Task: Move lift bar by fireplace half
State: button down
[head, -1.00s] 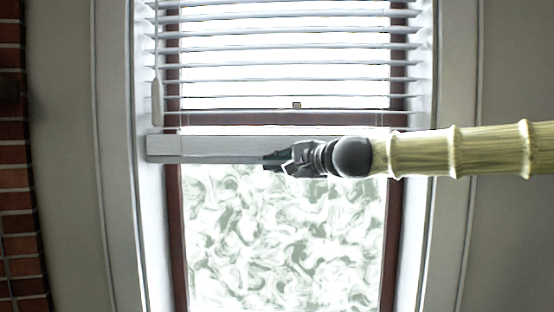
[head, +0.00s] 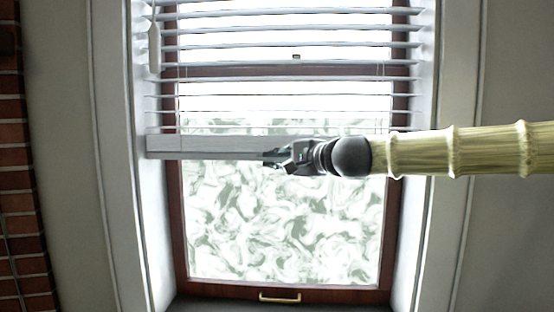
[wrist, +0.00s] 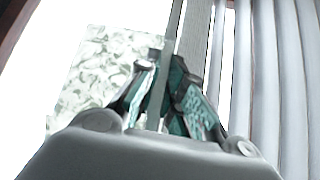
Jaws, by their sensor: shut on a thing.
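The lift bar (head: 210,146) is the pale, thick bottom rail of the white window blind. It runs nearly level across the upper half of the window in the head view. My gripper (head: 270,157) comes in from the right and is shut on the bar's lower edge, near its middle. My gripper's head hides part of the bar's right half. In the wrist view the bar (wrist: 196,38) runs upright in the picture, and its thin edge passes between the teal-padded fingers of my gripper (wrist: 168,75).
Blind slats (head: 290,45) hang above the bar, with a cord wand (head: 154,45) at left. Below is the patterned glass (head: 285,230), then a dark red sash with a brass handle (head: 280,297). A brick fireplace edge (head: 14,160) stands at far left.

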jog(key=shift+w, duration=0.1)
jog(key=c, duration=1.5)
grip_release()
jog(key=shift+v, duration=6)
